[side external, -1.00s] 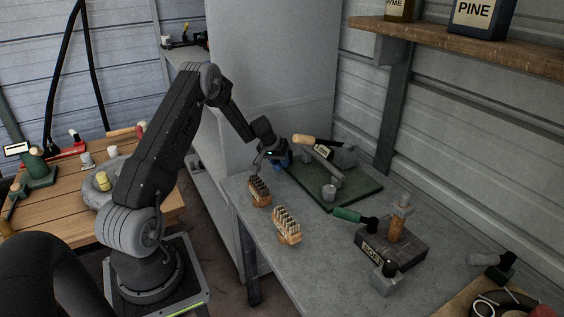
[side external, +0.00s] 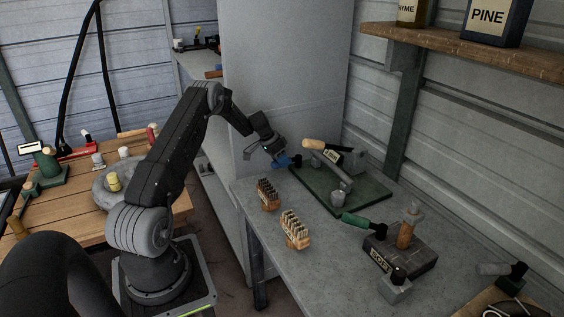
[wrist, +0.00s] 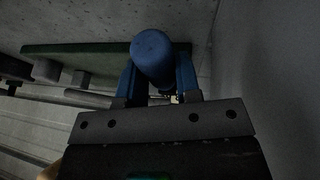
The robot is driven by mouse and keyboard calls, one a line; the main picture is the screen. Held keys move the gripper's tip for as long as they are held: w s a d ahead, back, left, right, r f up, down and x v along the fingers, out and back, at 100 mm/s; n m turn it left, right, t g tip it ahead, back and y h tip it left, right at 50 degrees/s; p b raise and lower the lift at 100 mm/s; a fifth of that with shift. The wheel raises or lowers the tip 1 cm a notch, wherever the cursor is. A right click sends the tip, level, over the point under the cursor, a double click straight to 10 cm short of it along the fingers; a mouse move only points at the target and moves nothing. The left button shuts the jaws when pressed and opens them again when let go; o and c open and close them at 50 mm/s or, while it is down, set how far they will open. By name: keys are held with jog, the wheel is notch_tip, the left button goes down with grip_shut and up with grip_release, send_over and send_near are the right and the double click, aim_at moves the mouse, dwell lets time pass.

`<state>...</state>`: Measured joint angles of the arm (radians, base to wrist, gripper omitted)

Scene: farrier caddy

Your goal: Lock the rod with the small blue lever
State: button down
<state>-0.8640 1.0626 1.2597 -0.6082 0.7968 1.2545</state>
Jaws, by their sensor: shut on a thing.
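The small blue lever (wrist: 152,58) shows in the wrist view as a rounded blue handle between my gripper's two fingers. My gripper (wrist: 157,85) is shut on it. In the side view my gripper (side external: 284,158) is tilted at the far left corner of the green base plate (side external: 358,200), with blue (side external: 292,161) showing at its tips. A grey rod (side external: 330,170) lies over the plate, beside a clamp with a wooden handle (side external: 314,145). The rod (wrist: 88,98) also shows at left in the wrist view. The lever's pivot is hidden.
Two wooden brushes (side external: 267,194) (side external: 295,230) stand on the grey bench (side external: 262,222) in front of the plate. A dark block (side external: 400,252) with a post and a green-handled tool (side external: 362,221) are to the right. A tall grey cabinet (side external: 285,70) rises behind my gripper.

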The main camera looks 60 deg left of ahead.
dwell(0.4)
jog(key=c, duration=0.8)
grip_release()
jog(key=v, duration=1.3)
jog(key=shift+s+r, duration=0.2)
jog(key=shift+r, duration=0.15)
jog(key=shift+a, duration=0.1)
